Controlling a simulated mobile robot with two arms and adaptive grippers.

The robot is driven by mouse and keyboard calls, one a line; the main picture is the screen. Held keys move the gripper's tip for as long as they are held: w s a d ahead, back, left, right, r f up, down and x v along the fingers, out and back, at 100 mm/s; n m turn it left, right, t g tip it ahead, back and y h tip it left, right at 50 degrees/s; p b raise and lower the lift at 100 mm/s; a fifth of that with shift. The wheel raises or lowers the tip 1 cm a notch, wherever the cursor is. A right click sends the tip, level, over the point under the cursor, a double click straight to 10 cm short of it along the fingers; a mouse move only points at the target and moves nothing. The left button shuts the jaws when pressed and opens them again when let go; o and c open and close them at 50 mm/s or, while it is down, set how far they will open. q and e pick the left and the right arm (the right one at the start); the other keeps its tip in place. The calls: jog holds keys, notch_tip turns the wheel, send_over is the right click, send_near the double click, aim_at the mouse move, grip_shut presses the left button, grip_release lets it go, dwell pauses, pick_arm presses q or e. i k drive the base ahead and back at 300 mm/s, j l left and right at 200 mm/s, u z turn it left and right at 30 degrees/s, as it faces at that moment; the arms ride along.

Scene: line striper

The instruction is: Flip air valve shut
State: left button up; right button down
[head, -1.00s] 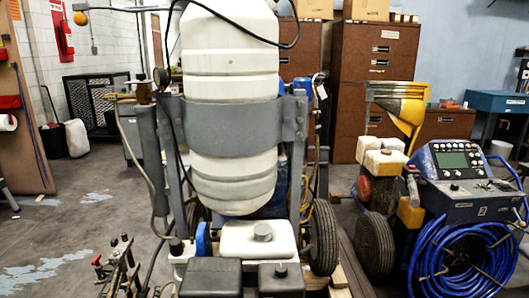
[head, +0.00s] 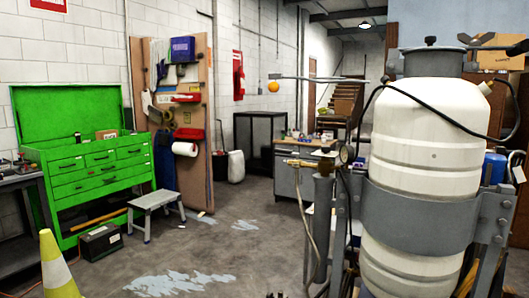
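The line striper's large white tank (head: 425,140) stands at the right, held by a grey metal band (head: 420,215). At the tank's left, a brass valve fitting (head: 302,163) sticks out to the left near the top of a grey upright cylinder (head: 323,225). A round gauge (head: 346,154) sits just right of the fitting. A hose hangs down from the fitting. The fitting is too small for me to tell its handle position. Neither of my grippers is in view.
A green tool chest (head: 95,170), a grey step stool (head: 155,205) and a yellow-and-white cone (head: 56,268) are at the left. A tool board (head: 180,130) stands behind them. The concrete floor (head: 225,240) between these and the striper is mostly clear.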

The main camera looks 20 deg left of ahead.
aim_at(280, 150)
jog(key=i+j+u, duration=0.2)
jog(key=j, duration=0.2)
jog(key=i+j+u, duration=0.15)
jog(key=j, duration=0.25)
jog(key=z, duration=0.35)
jog(key=j+z, duration=0.2)
jog(key=z, duration=0.2)
jog(key=k+j+z, duration=0.1)
jog(key=z, duration=0.25)
jog(key=k+j+z, duration=0.1)
jog(key=j+z, duration=0.15)
jog(key=z, duration=0.15)
jog(key=k+j+z, duration=0.1)
jog(key=z, duration=0.25)
jog(key=k+j+z, duration=0.15)
jog(key=k+j, duration=0.25)
jog(key=k+j+z, duration=0.2)
jog(key=k+j, duration=0.15)
jog(key=k, duration=0.15)
